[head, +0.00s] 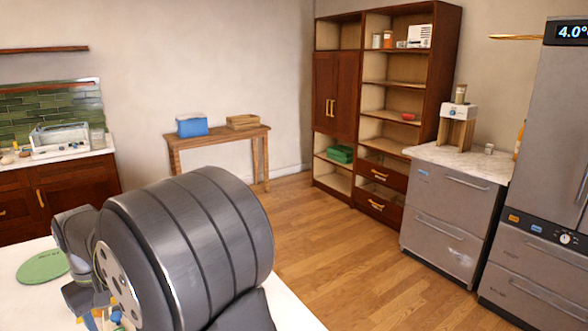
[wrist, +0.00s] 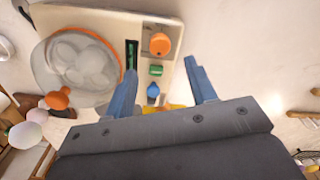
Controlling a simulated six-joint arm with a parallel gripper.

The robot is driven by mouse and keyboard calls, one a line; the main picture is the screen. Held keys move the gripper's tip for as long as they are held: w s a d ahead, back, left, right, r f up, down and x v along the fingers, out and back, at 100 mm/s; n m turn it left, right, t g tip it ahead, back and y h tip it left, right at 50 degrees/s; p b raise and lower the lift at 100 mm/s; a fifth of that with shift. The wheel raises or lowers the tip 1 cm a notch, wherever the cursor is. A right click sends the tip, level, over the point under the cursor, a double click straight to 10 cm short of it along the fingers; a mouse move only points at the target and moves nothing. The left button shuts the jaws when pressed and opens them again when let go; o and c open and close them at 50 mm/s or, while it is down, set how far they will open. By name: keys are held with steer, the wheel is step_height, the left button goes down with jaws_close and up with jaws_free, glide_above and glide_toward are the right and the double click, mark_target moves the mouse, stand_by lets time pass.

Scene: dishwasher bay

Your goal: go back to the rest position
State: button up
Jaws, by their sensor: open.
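My gripper (wrist: 161,66) shows in the wrist view with its two blue fingers spread apart. Nothing is held between them. Past the fingers is a cream board or appliance (wrist: 190,28) with an orange round piece (wrist: 160,44), a small green piece (wrist: 156,70) and a blue piece (wrist: 153,91). I cannot tell how far the fingertips are above it. In the head view my large grey arm fills the lower middle and hides much of the white worktop (head: 30,310); the fingers are not clearly visible there.
A clear round bowl with an orange rim (wrist: 78,37) holds pale round items. Orange and pale round things (wrist: 40,115) lie at the lower left of the wrist view. A green round mat (head: 43,266) lies on the worktop. The wooden floor (head: 335,265) beyond is clear.

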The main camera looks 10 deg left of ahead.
step_height(320, 180, up, 10)
step_height(320, 180, down, 17)
steer(key=shift+d+f, duration=0.1)
steer(key=shift+f, duration=0.15)
steer(key=m, duration=0.6)
steer(key=shift+m, duration=0.3)
steer(key=m, duration=0.5)
steer(key=shift+m, duration=0.3)
steer(key=shift+r, duration=1.15)
